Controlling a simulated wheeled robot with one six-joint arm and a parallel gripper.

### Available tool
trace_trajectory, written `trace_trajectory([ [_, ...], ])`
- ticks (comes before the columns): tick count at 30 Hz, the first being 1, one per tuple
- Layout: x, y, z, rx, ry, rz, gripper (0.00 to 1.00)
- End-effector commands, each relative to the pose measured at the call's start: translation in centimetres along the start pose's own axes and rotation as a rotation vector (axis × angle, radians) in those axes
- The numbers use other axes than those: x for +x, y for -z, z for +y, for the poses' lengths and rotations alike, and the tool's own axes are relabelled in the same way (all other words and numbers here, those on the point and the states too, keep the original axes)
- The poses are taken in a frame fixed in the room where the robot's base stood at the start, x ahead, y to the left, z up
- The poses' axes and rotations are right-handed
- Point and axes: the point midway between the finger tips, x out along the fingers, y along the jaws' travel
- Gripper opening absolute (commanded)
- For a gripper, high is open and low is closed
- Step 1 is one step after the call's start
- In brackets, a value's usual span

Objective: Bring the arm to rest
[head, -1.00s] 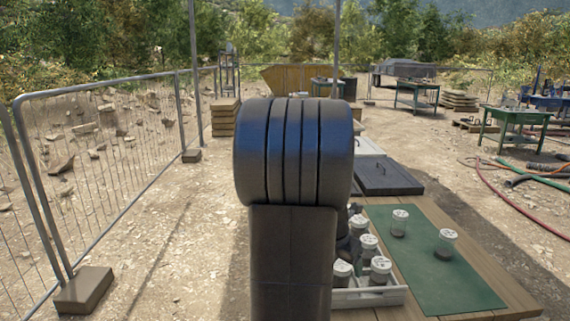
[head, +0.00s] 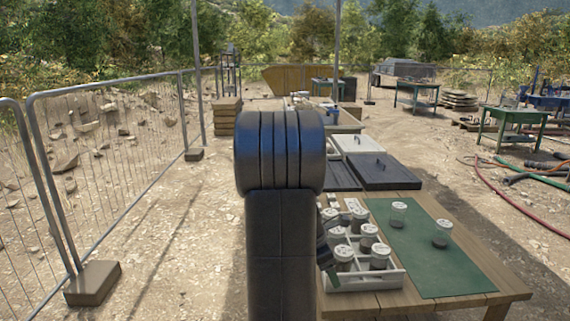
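My arm stands upright in the middle of the head view, with a thick dark link and a rounded, ribbed joint on top. It hides what lies straight behind it. A small dark piece shows at the right edge of the link, beside the jar rack; I cannot tell whether it is part of my gripper. No fingertips can be made out. The white rack (head: 372,283) holds several jars with white lids on the near left of the wooden table (head: 452,299). Two more jars (head: 398,214) (head: 441,233) stand apart on the green mat (head: 455,272).
Dark lidded tanks (head: 384,172) stand behind the wooden table. A mesh fence (head: 115,180) runs along the left with a block foot (head: 92,284). Green tables (head: 511,117) and hoses (head: 500,195) are at the right. Open gravel lies left of my arm.

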Motion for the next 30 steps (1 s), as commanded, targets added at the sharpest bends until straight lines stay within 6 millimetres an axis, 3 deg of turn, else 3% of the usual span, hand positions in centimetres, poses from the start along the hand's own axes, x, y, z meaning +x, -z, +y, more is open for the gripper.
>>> trace_trajectory([
  [21, 2.6, 4.5, 2.8, 0.577, 0.239, -0.001, 0.75],
  [30, 3.3, 5.8, 3.5, 0.745, 0.308, -0.001, 0.75],
])
